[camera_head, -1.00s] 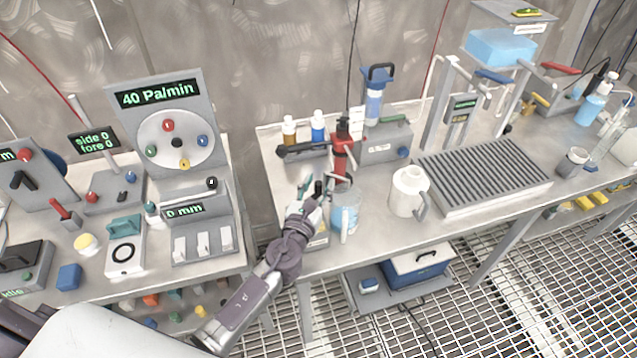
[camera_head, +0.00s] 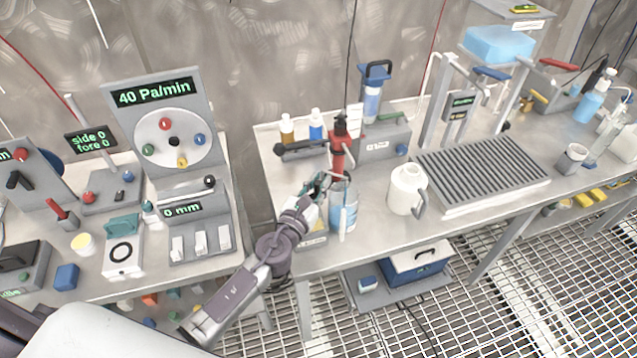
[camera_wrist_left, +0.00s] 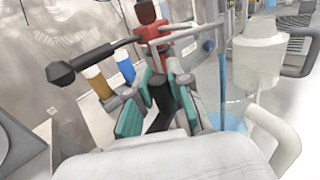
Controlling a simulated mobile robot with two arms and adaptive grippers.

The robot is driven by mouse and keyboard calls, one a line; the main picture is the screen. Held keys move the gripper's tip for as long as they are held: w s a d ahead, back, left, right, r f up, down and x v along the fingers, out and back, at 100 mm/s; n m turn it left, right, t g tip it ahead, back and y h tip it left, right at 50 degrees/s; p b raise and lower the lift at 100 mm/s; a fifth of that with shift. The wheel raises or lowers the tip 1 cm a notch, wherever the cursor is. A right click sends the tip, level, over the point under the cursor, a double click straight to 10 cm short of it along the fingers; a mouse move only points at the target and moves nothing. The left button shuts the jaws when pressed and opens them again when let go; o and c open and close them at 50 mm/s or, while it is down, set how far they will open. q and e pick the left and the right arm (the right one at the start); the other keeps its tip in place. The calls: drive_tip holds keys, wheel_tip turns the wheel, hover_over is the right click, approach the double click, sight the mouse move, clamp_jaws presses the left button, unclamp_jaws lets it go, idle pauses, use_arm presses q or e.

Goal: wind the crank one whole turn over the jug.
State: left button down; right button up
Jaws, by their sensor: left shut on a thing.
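The red crank device (camera_head: 340,150) stands at the front left of the right-hand table, with a black top and a black-ended bar out to the left. It also shows in the left wrist view (camera_wrist_left: 145,14). My left gripper (camera_head: 318,186) is beside its lower part, just left of the jug. In the left wrist view its teal-padded fingers (camera_wrist_left: 160,100) are shut on a black handle (camera_wrist_left: 161,107). The clear jug (camera_head: 350,212) with blue liquid stands close at the gripper's right; its edge shows in the wrist view (camera_wrist_left: 226,95). My right gripper is out of view.
Brown and blue bottles (camera_head: 316,125) stand behind the crank. A gap separates this table from the left table with its dial panel (camera_head: 167,137).

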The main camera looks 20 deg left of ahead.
use_arm(q)
drive_tip(key=shift+a+f, duration=0.1)
drive_tip(key=c, duration=1.4)
unclamp_jaws()
drive_tip(key=shift+s, duration=0.1)
drive_tip(key=shift+c, duration=0.2)
drive_tip(key=o, duration=0.4)
drive_tip(key=shift+s+a, duration=0.1)
drive_tip(key=shift+s, duration=0.05)
drive_tip(key=s, duration=0.4)
drive_tip(key=s+a, duration=0.1)
drive_tip(key=s, duration=0.6)
drive_tip(key=shift+s+a, duration=0.35)
drive_tip(key=shift+s, duration=0.05)
